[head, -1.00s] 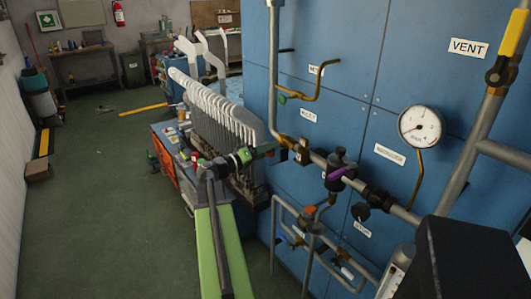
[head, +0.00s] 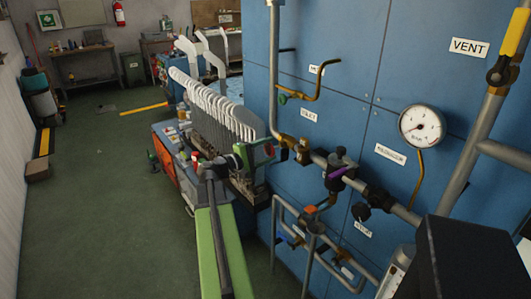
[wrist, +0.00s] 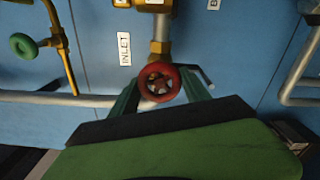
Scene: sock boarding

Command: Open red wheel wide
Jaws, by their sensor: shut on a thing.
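The red wheel (wrist: 158,82) is a small round handwheel on the brass valve (wrist: 160,47) beside the INLET label (wrist: 124,49). In the wrist view my gripper (wrist: 160,88) has one green finger on each side of the wheel and is shut on it. In the head view my gripper (head: 264,153) reaches to the valve at the left end of the horizontal pipe.
A green wheel (wrist: 23,46) on a brass pipe is to the left in the wrist view. A purple-handled valve (head: 340,172), a black knob (head: 361,212) and a pressure gauge (head: 422,126) are right of my gripper. Grey pipes (head: 290,202) run below. Open floor (head: 95,200) lies left.

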